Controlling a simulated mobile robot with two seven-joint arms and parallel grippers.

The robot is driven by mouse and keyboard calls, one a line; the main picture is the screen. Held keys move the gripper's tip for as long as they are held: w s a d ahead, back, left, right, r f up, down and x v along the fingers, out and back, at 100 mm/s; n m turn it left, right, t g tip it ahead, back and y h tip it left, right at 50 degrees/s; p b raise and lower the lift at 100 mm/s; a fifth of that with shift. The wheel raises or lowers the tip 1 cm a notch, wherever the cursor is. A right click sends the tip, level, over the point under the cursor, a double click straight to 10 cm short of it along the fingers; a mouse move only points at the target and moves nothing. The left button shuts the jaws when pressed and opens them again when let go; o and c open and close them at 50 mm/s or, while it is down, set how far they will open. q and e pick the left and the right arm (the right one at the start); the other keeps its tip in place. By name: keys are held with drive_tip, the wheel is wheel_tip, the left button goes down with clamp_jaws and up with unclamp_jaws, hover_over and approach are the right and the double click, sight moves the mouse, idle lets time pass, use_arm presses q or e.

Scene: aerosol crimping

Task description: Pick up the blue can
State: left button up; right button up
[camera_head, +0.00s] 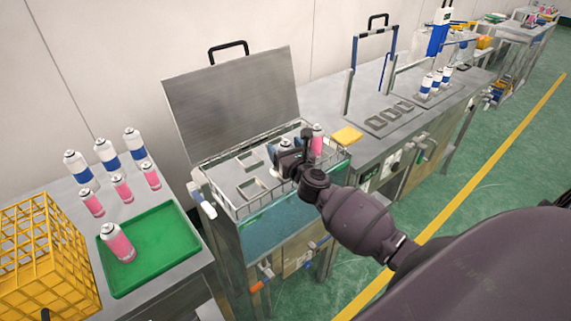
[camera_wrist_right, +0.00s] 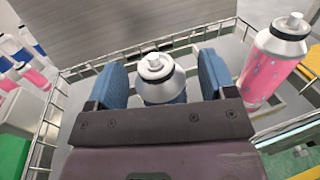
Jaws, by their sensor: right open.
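A can with a silver top (camera_wrist_right: 157,72) stands upright in the wire-railed bath station (camera_head: 243,205). In the right wrist view the little of its body that shows looks dark blue; the rest is hidden behind my gripper. My right gripper (camera_head: 288,153) is open over the station. In the wrist view its two blue finger pads (camera_wrist_right: 163,78) stand on either side of the can, with a small gap visible on the right. My left gripper is not in view.
A wet pink can (camera_wrist_right: 271,62) stands close to the right of my gripper inside the wire rail. The raised metal lid (camera_head: 235,95) is behind. Left table: yellow crate (camera_head: 40,262), green tray (camera_head: 165,222), several blue-white and pink cans. Blue-white cans (camera_head: 426,85) stand farther right.

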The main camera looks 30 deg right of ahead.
drive_tip(key=c, duration=1.3)
drive_tip(key=shift+r, duration=0.1)
drive_tip(key=shift+r, duration=0.4)
wheel_tip(320, 180, up, 7)
drive_tip(key=p, duration=0.3)
drive_tip(key=shift+f, duration=0.1)
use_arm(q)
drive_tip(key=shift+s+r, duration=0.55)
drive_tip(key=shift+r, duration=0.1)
use_arm(e)
drive_tip(key=shift+r, duration=6.1)
